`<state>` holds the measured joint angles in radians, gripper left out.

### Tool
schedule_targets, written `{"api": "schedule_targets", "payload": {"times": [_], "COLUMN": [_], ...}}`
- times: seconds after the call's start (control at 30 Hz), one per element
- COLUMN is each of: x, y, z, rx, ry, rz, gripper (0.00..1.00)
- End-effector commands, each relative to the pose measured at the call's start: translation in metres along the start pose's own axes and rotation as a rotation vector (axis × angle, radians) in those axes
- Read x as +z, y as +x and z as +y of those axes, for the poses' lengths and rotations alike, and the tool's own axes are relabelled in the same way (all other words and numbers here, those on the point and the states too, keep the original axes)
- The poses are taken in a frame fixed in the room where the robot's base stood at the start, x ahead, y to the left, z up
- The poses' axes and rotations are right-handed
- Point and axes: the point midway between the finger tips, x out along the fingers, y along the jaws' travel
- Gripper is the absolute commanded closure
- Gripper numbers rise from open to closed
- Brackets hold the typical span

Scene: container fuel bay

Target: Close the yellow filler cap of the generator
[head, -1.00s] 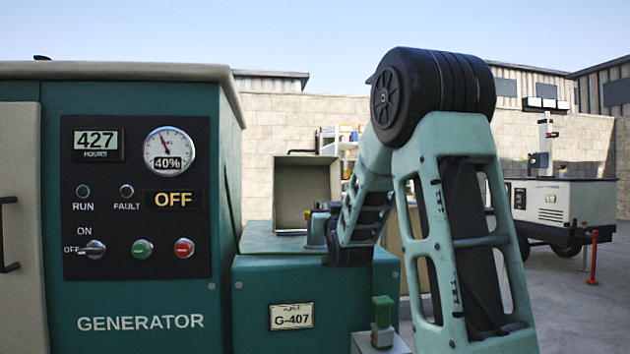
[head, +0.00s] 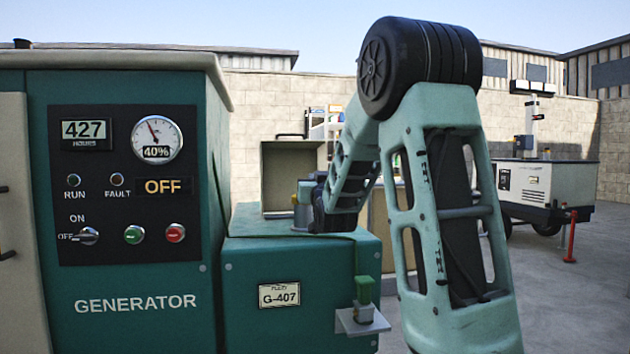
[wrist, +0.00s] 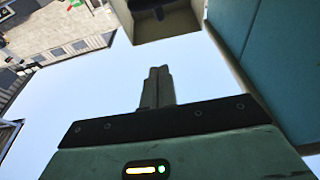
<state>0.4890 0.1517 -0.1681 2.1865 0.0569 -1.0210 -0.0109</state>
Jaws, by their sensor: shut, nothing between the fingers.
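A beige box-like part (head: 280,160) stands open on the housing; an olive box-like part (wrist: 165,20) lies beyond the fingertips in the wrist view.
A teal wall (wrist: 285,70) runs close along the right of the wrist view. A green-topped fitting (head: 364,290) sits on a grey bracket at the housing's front right. A white wheeled unit (head: 545,185) and a red post (head: 571,235) stand farther back. The paved ground between is clear.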

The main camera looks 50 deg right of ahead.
Motion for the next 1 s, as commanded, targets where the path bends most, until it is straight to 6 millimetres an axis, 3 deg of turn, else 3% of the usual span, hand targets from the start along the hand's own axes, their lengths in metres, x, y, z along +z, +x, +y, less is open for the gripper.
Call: {"api": "schedule_targets", "payload": {"times": [0.2,0.43,0.6,0.9,1.0], "x": [0.014,0.024,0.026,0.026,0.036], "y": [-0.044,-0.08,-0.091,-0.093,-0.095], "z": [0.001,0.001,0.001,0.001,-0.021], "rx": [0.001,0.001,0.001,0.001,-0.043], "ry": [0.0,0.0,0.0,0.0,0.014], "rz": [-0.009,-0.008,-0.006,-0.005,-0.058], "gripper": [1.0,1.0,1.0,1.0,1.0]}}
